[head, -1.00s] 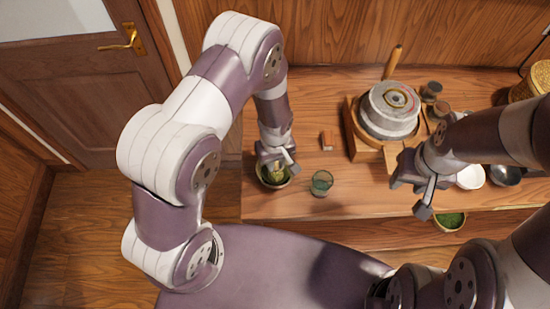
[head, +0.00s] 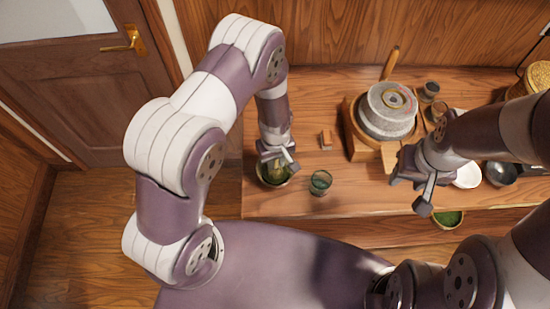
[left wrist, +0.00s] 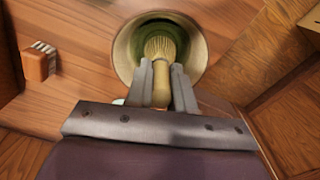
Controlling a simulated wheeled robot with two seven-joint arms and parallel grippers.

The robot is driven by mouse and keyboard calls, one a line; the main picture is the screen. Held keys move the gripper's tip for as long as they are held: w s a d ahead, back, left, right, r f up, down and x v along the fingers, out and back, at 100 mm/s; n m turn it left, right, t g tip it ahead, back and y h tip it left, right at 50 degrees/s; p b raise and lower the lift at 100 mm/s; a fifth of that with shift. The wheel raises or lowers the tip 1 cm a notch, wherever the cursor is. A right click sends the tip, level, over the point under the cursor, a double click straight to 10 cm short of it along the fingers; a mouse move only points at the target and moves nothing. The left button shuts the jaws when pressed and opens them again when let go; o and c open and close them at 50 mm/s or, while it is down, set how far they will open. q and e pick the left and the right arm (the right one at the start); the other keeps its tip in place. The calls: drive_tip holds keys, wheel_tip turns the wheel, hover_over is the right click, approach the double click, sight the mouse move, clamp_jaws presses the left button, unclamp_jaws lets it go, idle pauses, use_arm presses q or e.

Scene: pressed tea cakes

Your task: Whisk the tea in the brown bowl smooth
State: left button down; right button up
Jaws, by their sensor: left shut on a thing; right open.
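The brown bowl (head: 262,180) stands near the left end of the counter, partly hidden under my left gripper. In the left wrist view the bowl (left wrist: 124,52) shows a wide rim with green inside. My left gripper (head: 274,160) is shut on a bamboo whisk (left wrist: 160,84), held by its handle with the tines down inside the bowl. In the left wrist view my left gripper's fingers (left wrist: 160,86) flank the handle. The tea's surface is mostly hidden by the whisk. My right gripper (head: 422,190) is open and empty above the counter's front edge, far right of the bowl.
A glass (head: 320,182) with green contents stands right of the bowl. A small brush-like block (head: 326,138) lies behind it. A stone mill (head: 388,110) stands farther right. White and dark bowls (head: 502,173) are at right; a green-filled container (head: 448,220) is at the front edge.

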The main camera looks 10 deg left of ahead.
use_arm(q)
drive_tip(key=shift+r, duration=0.1)
wheel_tip(320, 180, up, 6)
drive_tip(key=p, duration=0.5)
drive_tip(key=shift+r, duration=0.1)
idle(0.7)
wheel_tip(320, 180, up, 5)
drive_tip(key=p, duration=0.4)
drive_tip(key=shift+r+p, duration=0.1)
drive_tip(key=shift+p, duration=0.2)
drive_tip(key=shift+s, duration=0.1)
